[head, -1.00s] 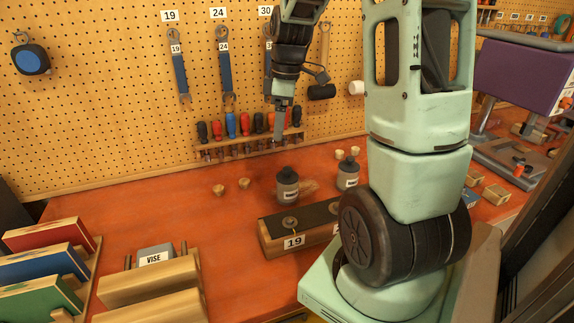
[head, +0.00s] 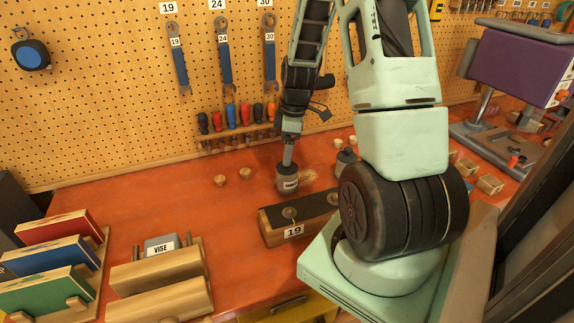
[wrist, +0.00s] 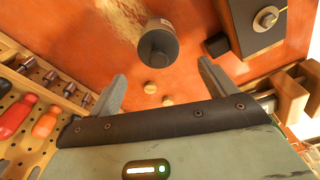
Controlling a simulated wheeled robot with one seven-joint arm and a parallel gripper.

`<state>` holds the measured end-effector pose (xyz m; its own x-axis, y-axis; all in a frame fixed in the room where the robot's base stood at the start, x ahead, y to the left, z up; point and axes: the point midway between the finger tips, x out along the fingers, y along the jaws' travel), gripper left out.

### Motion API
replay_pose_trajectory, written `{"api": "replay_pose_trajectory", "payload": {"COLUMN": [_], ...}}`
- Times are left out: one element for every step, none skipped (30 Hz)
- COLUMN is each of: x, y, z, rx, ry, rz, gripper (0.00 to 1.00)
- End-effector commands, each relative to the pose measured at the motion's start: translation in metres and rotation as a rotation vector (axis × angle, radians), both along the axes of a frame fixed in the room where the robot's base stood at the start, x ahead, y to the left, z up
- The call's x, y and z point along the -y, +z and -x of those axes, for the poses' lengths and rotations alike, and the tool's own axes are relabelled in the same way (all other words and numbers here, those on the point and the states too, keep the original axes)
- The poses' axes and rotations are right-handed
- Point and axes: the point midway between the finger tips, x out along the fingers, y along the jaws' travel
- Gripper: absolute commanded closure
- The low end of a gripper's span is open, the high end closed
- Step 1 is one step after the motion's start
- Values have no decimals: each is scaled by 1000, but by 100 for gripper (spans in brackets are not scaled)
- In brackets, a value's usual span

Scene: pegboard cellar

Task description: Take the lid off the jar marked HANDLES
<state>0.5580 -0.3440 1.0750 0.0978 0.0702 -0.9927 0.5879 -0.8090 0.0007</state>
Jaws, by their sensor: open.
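A grey jar (head: 288,183) with a white label stands on the orange bench; the label's text is too small to read. In the wrist view the jar (wrist: 158,28) has its dark round lid (wrist: 158,48) on. My gripper (head: 288,160) is just above this jar in the head view and partly covers the lid. In the wrist view my gripper (wrist: 162,70) is open, with nothing held, and the lid lies just beyond the fingertips, roughly centred between them. A second grey jar (head: 345,160) is to the right, partly hidden behind my arm.
Small wooden knobs (head: 245,174) sit left of the jar. A wooden block marked 19 (head: 293,232) is in front. A screwdriver rack (head: 235,137) is on the pegboard behind. A holder marked VISE (head: 160,246) is front left. The bench left of the knobs is clear.

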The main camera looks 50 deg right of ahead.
Motion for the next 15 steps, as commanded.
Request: {"api": "replay_pose_trajectory", "payload": {"x": [0,0,0,-1,0,0,0,0,0,-1,-1,-1,-1,-1,-1], "y": [-2,-4,-7,-10,-14,-19,-22,-26,-31,-36,-39,-43,-45,-47,-49], "z": [0,0,0,1,1,1,0,1,0,-1,-1,-2,-2,-2,-2], "rx": [-3,-3,-3,-4,-4,-5,-4,-6,-4,-4,-3,-2,-2,-2,-1], "ry": [0,-1,-1,0,0,-1,-1,0,0,-1,0,-1,0,0,0], "rz": [-2,-3,-3,-4,-4,-5,-4,-5,-4,-4,-4,-3,-3,-2,-2], "gripper": [16,16,16,16,16,16,16,16,16,16,16,16,16,16,16]}}
